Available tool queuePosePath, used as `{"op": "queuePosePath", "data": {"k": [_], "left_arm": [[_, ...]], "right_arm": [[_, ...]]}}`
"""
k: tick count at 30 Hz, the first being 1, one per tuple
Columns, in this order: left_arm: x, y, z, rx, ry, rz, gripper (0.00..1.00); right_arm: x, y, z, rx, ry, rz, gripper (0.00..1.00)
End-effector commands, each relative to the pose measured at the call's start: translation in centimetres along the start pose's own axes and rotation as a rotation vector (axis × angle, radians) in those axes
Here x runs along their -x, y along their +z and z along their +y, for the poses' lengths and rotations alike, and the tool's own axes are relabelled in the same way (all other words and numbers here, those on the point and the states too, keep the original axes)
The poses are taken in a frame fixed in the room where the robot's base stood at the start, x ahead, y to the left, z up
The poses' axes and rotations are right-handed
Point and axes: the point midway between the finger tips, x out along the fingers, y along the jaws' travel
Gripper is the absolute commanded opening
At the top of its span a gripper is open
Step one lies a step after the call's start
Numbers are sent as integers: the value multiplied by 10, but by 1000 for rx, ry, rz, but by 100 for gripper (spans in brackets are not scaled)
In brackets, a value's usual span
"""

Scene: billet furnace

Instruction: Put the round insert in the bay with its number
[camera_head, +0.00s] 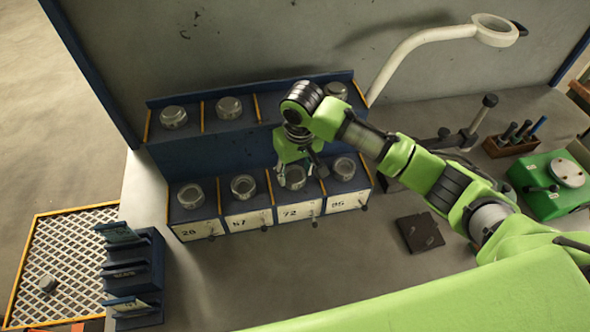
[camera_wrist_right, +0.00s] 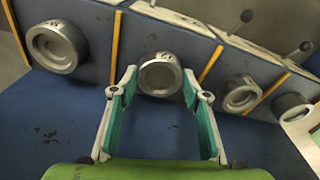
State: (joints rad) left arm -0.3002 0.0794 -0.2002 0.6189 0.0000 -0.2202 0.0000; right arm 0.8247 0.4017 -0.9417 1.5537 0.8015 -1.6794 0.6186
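The lower rack has numbered bays in a row with white labels that look like 28, 57 or 67, 72 (camera_head: 289,214) and 95. A grey metal round insert (camera_head: 292,177) sits in the 72 bay, partly covered by my right gripper (camera_head: 301,166). In the right wrist view, my right gripper (camera_wrist_right: 160,93) is open, with its fingers to either side of this insert (camera_wrist_right: 160,75); contact cannot be told. Other round inserts sit in bay 28 (camera_head: 191,196), the second bay (camera_head: 243,187) and bay 95 (camera_head: 344,168). My left gripper is not in view.
The upper shelf holds more round inserts (camera_head: 173,117), partly hidden by my arm. A blue slotted holder (camera_head: 145,275) and a mesh tray (camera_head: 60,250) are at left. A dark plate (camera_head: 420,232), a green device (camera_head: 550,185) and a lamp (camera_head: 430,38) are at right.

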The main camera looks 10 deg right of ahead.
Motion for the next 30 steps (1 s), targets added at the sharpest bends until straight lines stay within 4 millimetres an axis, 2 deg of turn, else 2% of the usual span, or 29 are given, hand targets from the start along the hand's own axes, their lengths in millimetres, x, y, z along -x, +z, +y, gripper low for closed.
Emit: {"op": "queuePosePath", "data": {"k": [2,11,16,20,27,30], "left_arm": [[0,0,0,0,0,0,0],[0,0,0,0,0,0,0],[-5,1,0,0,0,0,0],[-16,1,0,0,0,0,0],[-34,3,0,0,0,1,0],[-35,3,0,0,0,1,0]], "right_arm": [[0,0,0,0,0,-1,59],[0,0,0,0,0,-1,59],[9,-1,0,0,0,1,59],[32,-1,0,1,-1,5,59],[85,-1,-1,1,-1,6,59],[105,-1,0,1,2,5,59]]}}
